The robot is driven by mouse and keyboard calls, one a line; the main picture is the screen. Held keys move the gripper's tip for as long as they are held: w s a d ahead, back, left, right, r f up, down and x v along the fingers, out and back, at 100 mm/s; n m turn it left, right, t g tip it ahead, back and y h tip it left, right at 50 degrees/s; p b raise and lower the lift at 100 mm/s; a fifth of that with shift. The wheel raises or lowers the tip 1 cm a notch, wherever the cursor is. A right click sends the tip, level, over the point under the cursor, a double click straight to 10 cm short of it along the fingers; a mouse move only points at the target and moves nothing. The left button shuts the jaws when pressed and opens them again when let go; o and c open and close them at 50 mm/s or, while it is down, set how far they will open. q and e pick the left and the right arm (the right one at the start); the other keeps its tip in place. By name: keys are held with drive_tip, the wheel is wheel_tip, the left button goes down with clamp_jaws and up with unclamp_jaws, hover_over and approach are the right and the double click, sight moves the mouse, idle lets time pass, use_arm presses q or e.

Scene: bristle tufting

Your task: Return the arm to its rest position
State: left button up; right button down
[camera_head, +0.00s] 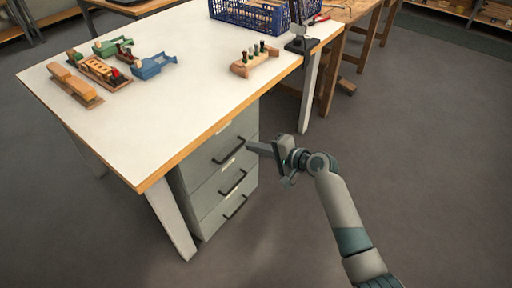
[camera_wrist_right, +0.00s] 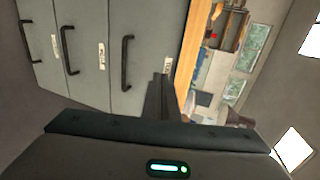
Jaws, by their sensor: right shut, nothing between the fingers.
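My right arm (camera_head: 341,213) reaches up from the lower right in the head view. My right gripper (camera_head: 252,147) is shut and empty, in front of the drawer unit and below the table's front edge. In the right wrist view the shut fingers (camera_wrist_right: 159,98) stand upright in front of the drawers, with nothing between them. My left gripper is in neither view.
A white table (camera_head: 190,95) carries a wooden block with dark-tipped pegs (camera_head: 254,60), several brush parts (camera_head: 105,70) and a blue crate (camera_head: 248,17). A grey drawer unit (camera_head: 218,180) stands beneath. Open floor (camera_head: 430,150) lies to the right.

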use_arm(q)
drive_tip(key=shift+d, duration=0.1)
use_arm(e)
drive_tip(key=shift+s+d+r, duration=0.1)
drive_tip(key=shift+s+d, duration=0.05)
drive_tip(key=shift+d, duration=0.1)
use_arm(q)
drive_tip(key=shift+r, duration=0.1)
